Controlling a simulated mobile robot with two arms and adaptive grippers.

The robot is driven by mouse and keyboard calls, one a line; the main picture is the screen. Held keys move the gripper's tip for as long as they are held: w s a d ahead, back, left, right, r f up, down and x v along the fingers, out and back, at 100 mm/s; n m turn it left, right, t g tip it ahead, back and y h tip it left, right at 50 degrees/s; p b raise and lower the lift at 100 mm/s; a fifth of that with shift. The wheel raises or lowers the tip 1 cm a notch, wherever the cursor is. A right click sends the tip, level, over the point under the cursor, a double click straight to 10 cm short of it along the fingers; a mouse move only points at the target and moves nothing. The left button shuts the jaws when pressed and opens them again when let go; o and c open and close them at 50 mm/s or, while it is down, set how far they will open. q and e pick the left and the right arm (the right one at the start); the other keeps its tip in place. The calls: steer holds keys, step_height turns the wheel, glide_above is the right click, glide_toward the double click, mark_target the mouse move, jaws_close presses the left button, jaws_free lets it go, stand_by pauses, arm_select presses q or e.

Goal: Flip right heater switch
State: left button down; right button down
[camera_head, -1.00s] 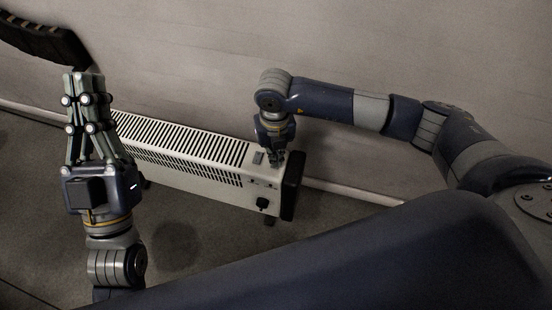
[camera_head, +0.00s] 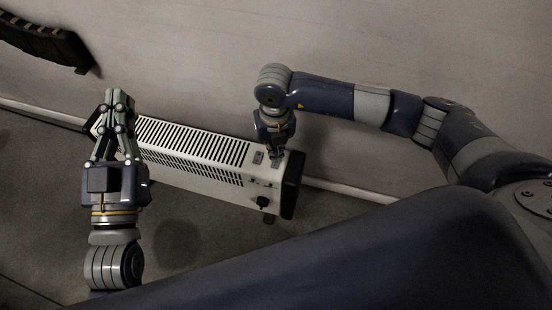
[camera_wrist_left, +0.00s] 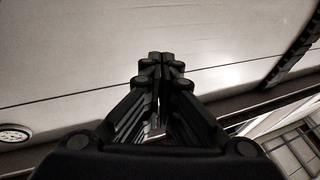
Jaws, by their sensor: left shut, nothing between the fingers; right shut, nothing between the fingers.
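A long white heater (camera_head: 215,180) with a slotted top and dark end caps stands on the floor along the wall in the head view. On the right part of its top is a grey switch (camera_head: 258,158). My right gripper (camera_head: 277,162) points down at the heater top just right of that switch, fingers shut with nothing in them. It hides the panel below it, so I cannot tell whether it touches. My left gripper (camera_head: 120,92) is shut and empty over the heater's left end. It also shows shut in the left wrist view (camera_wrist_left: 161,56).
A dark ribbed object (camera_head: 45,40) is on the wall at upper left. The wall (camera_head: 400,60) runs close behind the heater. A dark knob (camera_head: 263,202) sits on the heater's front. The floor (camera_head: 180,250) in front is clear. A round dial (camera_wrist_left: 14,134) shows in the left wrist view.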

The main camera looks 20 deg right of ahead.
steer(key=shift+r+p, duration=0.35)
steer(key=shift+r, duration=0.2)
arm_select(q)
step_height(320, 180, down, 6)
steer(key=g+y, duration=0.1)
steer(key=g, duration=0.2)
steer(key=shift+w+a, duration=0.3)
steer(key=shift+w, duration=0.1)
arm_select(e)
steer(key=shift+r, duration=0.3)
